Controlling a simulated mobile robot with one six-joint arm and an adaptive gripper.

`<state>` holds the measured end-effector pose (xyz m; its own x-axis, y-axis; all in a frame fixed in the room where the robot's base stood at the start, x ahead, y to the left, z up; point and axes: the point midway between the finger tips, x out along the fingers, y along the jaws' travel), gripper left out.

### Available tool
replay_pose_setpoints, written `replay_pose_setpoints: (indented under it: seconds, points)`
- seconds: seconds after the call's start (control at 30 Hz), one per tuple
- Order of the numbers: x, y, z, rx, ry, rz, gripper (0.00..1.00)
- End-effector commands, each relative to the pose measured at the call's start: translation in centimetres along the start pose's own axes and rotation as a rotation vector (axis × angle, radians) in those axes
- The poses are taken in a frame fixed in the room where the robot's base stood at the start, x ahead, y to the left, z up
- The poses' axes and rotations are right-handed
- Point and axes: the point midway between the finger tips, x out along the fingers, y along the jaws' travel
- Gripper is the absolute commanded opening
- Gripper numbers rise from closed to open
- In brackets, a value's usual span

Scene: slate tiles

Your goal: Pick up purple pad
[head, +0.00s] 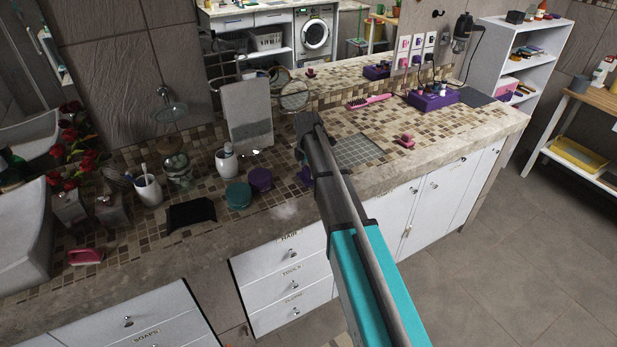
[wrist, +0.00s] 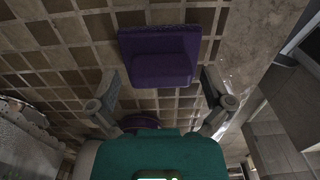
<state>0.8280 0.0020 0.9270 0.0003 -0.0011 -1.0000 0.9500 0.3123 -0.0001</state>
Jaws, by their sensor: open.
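The purple pad (wrist: 158,58) shows in the wrist view as a blocky purple piece on the tiled counter, lying ahead of the fingertips. My gripper (wrist: 160,78) is open, one finger to each side below the pad, with nothing held between them. Whether the fingers touch the pad I cannot tell. In the head view only a small purple part (head: 304,176) of what seems to be the pad shows at the left edge of my arm; my arm hides the rest and the fingers.
A purple round container (head: 261,179) and a teal one (head: 238,196) stand left of my arm. A soap dispenser (head: 226,163), a grey towel (head: 247,115) on a stand and a black tray (head: 191,214) are farther left. A purple organizer (head: 433,100) stands at the right.

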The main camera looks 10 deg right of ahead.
Motion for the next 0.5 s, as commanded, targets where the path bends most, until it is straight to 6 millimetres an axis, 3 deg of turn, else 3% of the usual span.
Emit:
replay_pose_setpoints:
  seconds: [0.07,0.5]
  points:
    - [0.00,0.00,0.00,0.000,0.000,0.000,1.00]
    - [0.00,0.00,0.00,0.000,0.000,0.000,0.21]
